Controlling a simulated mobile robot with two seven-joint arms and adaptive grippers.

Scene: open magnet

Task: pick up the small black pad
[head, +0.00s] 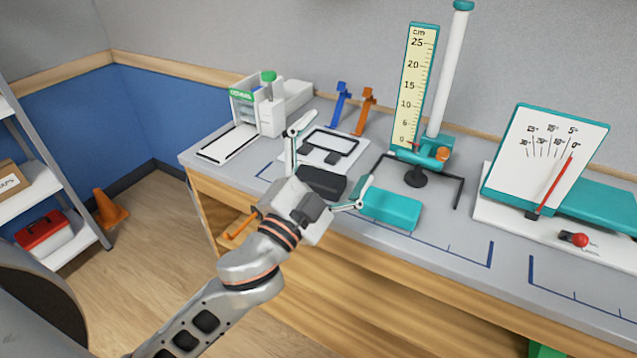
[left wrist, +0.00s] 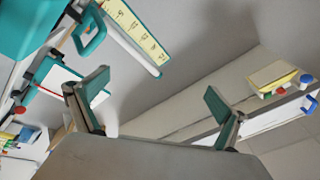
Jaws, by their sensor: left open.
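My left gripper (head: 332,155) is open over the bench, its two fingers spread wide. Its fingers also show apart and empty in the left wrist view (left wrist: 156,92). A black block (head: 321,183) lies on the bench just beyond the gripper's palm, partly hidden by it. Smaller dark pads, one (head: 315,154) and another (head: 333,158), lie on a white board (head: 350,145) behind it, between the directions of the fingers. I cannot tell for certain which is the small black pad. No pad can be made out in the left wrist view. My right gripper is out of view.
A teal block (head: 391,209) lies right of the gripper. Behind it stand a dark wire frame (head: 459,190) and a tall centimetre scale (head: 413,85). Blue (head: 341,103) and orange (head: 367,108) stands are at the back. The bench front is mostly clear.

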